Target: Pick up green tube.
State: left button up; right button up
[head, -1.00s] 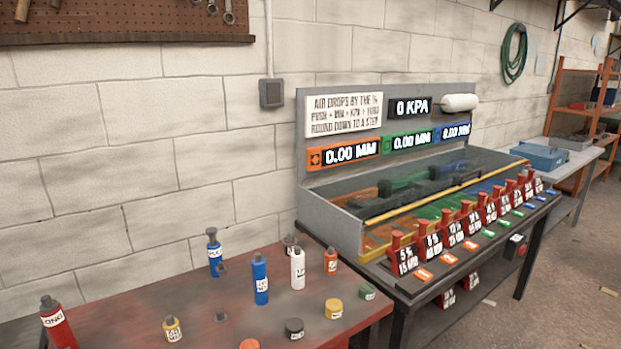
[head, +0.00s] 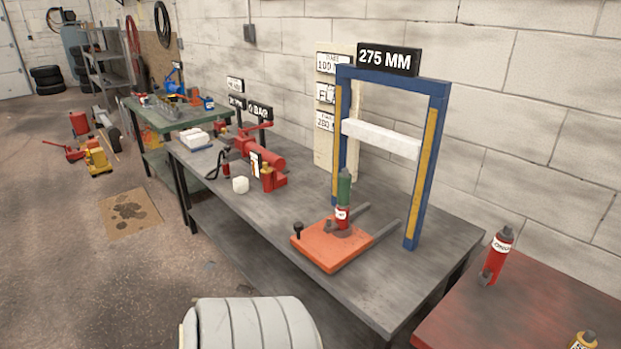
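A dark green tube (head: 344,187) stands upright on top of a short red cylinder (head: 342,217) with a white label. Both are on an orange plate (head: 331,251) on the grey bench, inside the blue frame. No gripper shows in the head view, so I cannot see either one relative to the tube.
The blue frame (head: 428,160) has yellow strips and a white crossbar (head: 381,138), with a "275 MM" display (head: 388,60) above. A red bottle (head: 496,256) stands on the red table. The bench's front right is clear.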

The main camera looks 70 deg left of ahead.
aim_at(344, 184)
jog(key=u, duration=2.1)
jog(key=i+z, duration=0.35)
jog(key=i+j+z, duration=0.15)
jog(key=i+z, duration=0.15)
jog(key=i, duration=0.1)
